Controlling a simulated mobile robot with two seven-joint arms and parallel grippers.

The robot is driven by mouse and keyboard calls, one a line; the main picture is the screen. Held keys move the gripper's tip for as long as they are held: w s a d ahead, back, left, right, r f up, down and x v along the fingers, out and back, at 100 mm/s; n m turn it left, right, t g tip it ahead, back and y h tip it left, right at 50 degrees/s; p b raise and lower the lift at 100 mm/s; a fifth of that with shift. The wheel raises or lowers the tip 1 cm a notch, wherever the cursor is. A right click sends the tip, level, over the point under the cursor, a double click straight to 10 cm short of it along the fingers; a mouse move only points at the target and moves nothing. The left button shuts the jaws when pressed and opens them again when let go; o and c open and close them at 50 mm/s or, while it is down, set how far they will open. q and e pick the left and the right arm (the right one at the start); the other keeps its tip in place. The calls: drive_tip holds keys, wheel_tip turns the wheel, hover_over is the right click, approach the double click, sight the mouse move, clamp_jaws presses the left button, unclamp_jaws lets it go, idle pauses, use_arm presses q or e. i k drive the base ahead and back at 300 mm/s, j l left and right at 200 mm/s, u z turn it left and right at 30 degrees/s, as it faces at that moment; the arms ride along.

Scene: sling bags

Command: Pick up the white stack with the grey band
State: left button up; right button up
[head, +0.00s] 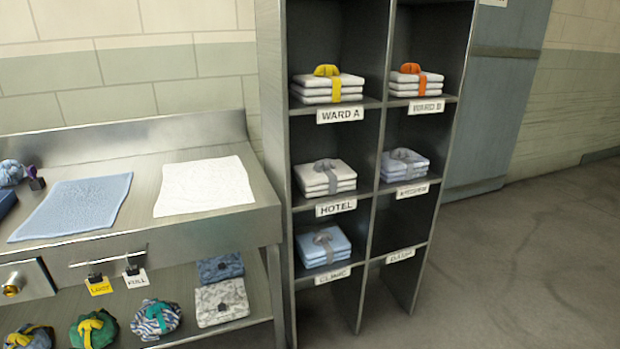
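A white folded stack (318,186) with a grey band and knot (330,178) sits in the left column of the shelf unit, in the compartment above the HOTEL label (336,207). It lies flat and nothing blocks its front. Neither of my grippers is in view.
The metal shelf unit (273,120) also holds a white stack with a yellow band (312,91), one with an orange band (402,86), a grey-lavender stack (404,165) and a light blue stack (322,246). A steel counter (262,205) stands left; open floor (520,260) lies right.

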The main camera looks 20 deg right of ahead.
sight(323, 177)
drive_tip(key=i+l+u, duration=0.25)
drive_tip(key=l, duration=0.2)
drive_tip(key=i+l+u, duration=0.1)
drive_tip(key=l+u, duration=0.15)
drive_tip(key=l, duration=0.2)
drive_tip(key=i+l+u, duration=0.1)
drive_tip(key=l+u, duration=0.15)
drive_tip(key=l, duration=0.25)
drive_tip(key=l+u, duration=0.25)
drive_tip(key=l, duration=0.25)
drive_tip(key=i, duration=0.05)
